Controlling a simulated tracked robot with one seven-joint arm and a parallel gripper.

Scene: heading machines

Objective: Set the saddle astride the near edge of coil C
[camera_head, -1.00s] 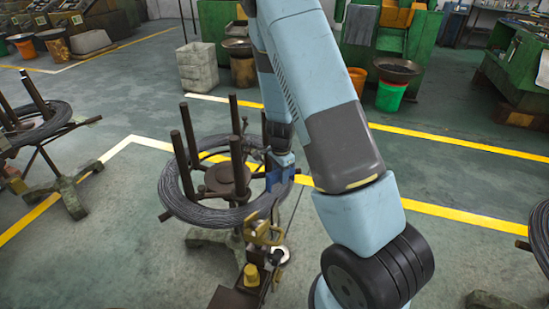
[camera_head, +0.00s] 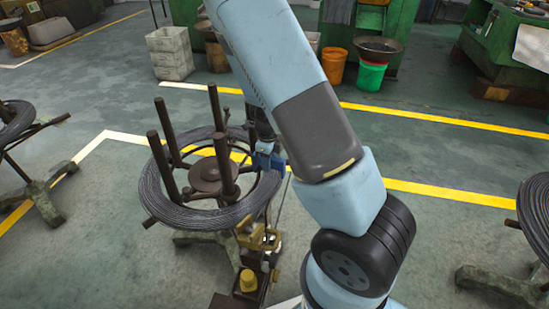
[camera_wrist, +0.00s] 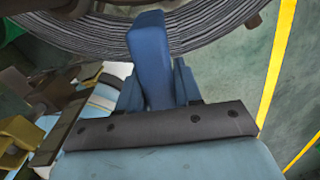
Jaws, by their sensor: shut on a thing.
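The dark wire coil (camera_head: 155,200) at the middle left lies flat on a stand with upright posts; no label shows that it is coil C. My gripper (camera_head: 264,158) is at the coil's right side, partly hidden by my arm. In the wrist view my gripper (camera_wrist: 155,90) is shut on a blue block (camera_wrist: 149,50), which I take for the saddle. The block's far end overlaps the coil's wire band (camera_wrist: 222,28) in the picture. I cannot tell whether it touches the wire. The block's underside is hidden.
Yellow and dark machine parts (camera_head: 248,280) stand close below the coil's front edge. Other coils stand at the left (camera_head: 15,118) and right edge (camera_head: 538,215). A white crate (camera_head: 170,55) and an orange bucket (camera_head: 340,68) stand behind. The floor front left is open.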

